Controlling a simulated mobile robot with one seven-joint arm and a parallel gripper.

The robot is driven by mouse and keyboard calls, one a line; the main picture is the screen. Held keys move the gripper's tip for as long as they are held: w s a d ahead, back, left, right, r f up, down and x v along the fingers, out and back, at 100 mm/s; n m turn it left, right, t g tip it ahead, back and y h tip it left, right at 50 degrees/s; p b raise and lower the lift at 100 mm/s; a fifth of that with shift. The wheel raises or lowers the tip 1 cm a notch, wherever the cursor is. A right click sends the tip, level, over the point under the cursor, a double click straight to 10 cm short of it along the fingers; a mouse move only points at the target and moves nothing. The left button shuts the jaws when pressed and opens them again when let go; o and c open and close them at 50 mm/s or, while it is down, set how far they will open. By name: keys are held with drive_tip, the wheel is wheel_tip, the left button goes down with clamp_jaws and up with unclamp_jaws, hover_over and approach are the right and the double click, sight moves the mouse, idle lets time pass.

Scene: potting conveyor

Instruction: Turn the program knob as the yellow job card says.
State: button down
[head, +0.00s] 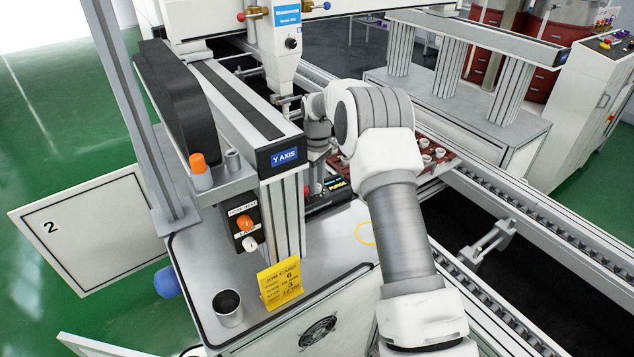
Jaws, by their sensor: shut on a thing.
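The yellow job card (281,284) stands upright on the grey cabinet top at the front. Its heading reads JOB CARD; a 6 and a 3 can be made out, but the small words beside them are blurred. My gripper (317,183) points down at the dark control panel (343,196) behind the Y AXIS post. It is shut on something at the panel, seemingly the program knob. The fingertips, the knob and its dial marks are hidden by the post and my wrist. A small red part shows beside the gripper.
A grey cup (228,307) stands left of the card. The Y AXIS beam (284,157) and its post rise close to my wrist. A box with orange and white knobs (245,229) is left of the post. A conveyor (520,205) with a pot tray (449,161) lies right.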

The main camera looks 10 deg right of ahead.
drive_tip(key=c, duration=0.6)
unclamp_jaws()
drive_tip(key=shift+c, duration=0.2)
